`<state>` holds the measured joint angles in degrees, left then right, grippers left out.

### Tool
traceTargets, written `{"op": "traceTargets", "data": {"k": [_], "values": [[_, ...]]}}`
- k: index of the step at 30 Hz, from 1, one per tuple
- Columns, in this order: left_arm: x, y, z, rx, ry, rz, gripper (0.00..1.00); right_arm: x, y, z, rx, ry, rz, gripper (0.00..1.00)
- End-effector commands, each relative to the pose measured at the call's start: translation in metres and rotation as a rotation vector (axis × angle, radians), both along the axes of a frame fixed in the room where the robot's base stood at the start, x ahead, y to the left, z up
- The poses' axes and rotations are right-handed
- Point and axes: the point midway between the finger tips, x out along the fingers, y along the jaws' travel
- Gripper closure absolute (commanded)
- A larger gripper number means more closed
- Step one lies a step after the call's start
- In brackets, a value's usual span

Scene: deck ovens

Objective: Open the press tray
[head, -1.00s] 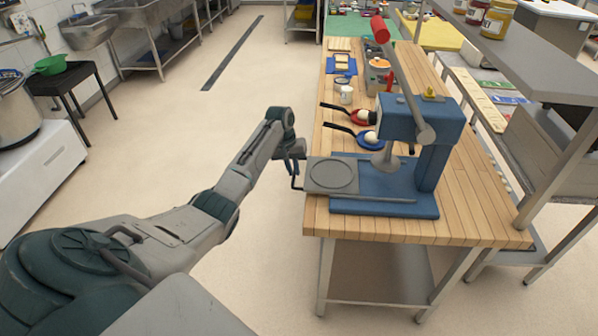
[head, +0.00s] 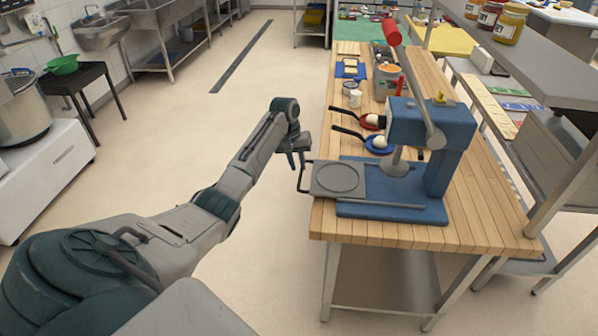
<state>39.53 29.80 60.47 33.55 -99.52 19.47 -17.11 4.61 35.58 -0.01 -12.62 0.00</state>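The blue press (head: 432,130) stands on the wooden table, with a long lever ending in a red grip (head: 391,32). Its flat grey tray (head: 338,179) with a round ring sticks out to the left of the blue base, clear of the round press plate (head: 395,168). A thin dark handle (head: 301,178) is on the tray's left edge. My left gripper (head: 297,163) points down just beside and above this handle. Its two fingers show apart with nothing between them. It looks clear of the handle, though the gap is small. My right gripper is not in view.
Behind the press, a red pan (head: 370,121) and a blue pan (head: 379,145) hold pale dough balls on the wooden table (head: 420,236). A steel shelf (head: 545,72) with jars overhangs on the right. The floor left of the table is free.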

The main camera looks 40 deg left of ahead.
Motion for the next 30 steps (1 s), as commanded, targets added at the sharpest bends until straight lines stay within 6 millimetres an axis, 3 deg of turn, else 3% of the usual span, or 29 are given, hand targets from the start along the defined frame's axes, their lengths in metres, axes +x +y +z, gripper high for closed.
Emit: {"op": "traceTargets", "data": {"k": [6, 12, 30], "values": [[-0.004, 0.008, 0.042, 0.002, -0.006, 0.0, 0.8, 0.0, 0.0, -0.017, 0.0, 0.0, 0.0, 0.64], [-0.006, 0.011, 0.067, 0.002, -0.002, 0.001, 0.8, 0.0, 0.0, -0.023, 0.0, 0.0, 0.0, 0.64], [-0.007, 0.012, 0.073, 0.001, -0.001, 0.0, 0.8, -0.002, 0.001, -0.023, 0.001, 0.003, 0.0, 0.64]]}}
